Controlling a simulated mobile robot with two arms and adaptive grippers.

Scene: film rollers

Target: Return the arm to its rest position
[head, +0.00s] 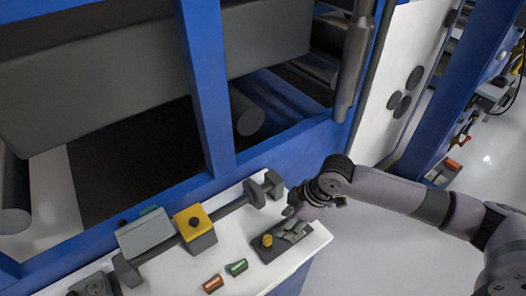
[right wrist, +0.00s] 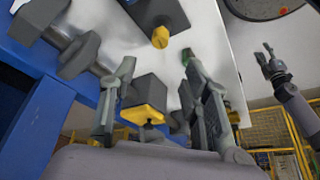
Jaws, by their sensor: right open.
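My right arm (head: 395,190) reaches in from the right in the head view. Its gripper (head: 298,207) is over the right end of the white bench (head: 245,290), close to a dark holder (head: 262,252) with a yellow knob and grey pieces. In the right wrist view, the two fingers of this gripper (right wrist: 160,105) stand wide apart. A dark box with a yellow part (right wrist: 148,112) shows between them; I cannot tell its distance, and nothing looks gripped. Another arm of mine, with a small gripper (right wrist: 267,62), shows at the right of that view; its finger opening is unclear.
On the bench are a red roller (head: 213,284), a green roller (head: 237,267), a yellow-topped block (head: 194,222) and a grey shaft (head: 233,207). A blue machine frame (head: 208,85) rises behind. Floor (head: 385,255) right of the bench looks clear.

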